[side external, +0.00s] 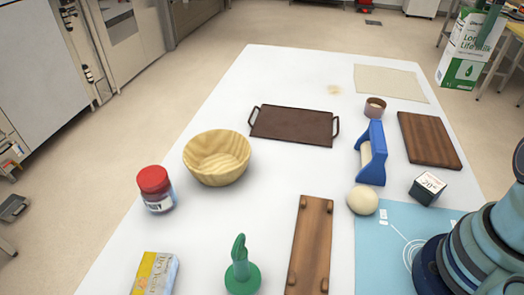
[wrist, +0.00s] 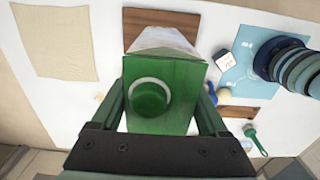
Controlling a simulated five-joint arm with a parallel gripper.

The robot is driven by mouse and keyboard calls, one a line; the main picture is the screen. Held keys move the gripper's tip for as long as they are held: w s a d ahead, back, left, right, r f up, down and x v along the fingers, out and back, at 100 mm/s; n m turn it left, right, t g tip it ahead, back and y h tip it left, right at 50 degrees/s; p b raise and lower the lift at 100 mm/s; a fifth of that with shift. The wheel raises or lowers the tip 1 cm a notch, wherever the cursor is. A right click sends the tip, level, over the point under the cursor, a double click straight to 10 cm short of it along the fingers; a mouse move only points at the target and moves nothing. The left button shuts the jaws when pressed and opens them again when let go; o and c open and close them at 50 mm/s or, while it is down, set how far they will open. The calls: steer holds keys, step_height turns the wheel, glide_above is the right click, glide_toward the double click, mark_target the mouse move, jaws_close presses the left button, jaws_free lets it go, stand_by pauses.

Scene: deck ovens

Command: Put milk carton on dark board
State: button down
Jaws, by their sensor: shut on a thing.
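In the wrist view the board (wrist: 140,22) is partly hidden behind the carton.
A beige cloth (side external: 390,82), a small round tin (side external: 375,107), a blue-handled tool (side external: 377,150) and a dark box (side external: 427,188) lie around the board. A brown handled tray (side external: 293,126), wooden bowl (side external: 217,157) and footed plank (side external: 310,245) stand farther left.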

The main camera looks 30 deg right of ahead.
mark_target(466, 52)
step_height(466, 52, down, 17)
steer(key=shift+f, duration=0.15)
stand_by(0.5)
steer(key=shift+f, duration=0.15)
jaws_free()
steer(key=shift+f, duration=0.1)
step_height(466, 52, up, 12)
steer(key=shift+w+r, duration=0.1)
steer(key=w+a+r+m+t+h, duration=0.1)
steer(key=w+a+r+m, duration=0.15)
steer(key=a, duration=0.85)
steer(key=s+a+f+m+t, duration=0.1)
steer(key=a+m, duration=0.1)
steer(key=a, duration=0.6)
steer(key=s+a+f+m+t, duration=0.1)
steer(key=a+m+t, duration=0.1)
steer(key=a, duration=0.6)
steer(key=s+a+f+m+t+y, duration=0.1)
steer(key=s+a+m, duration=0.1)
steer(key=a, duration=0.6)
steer(key=shift+t, duration=0.3)
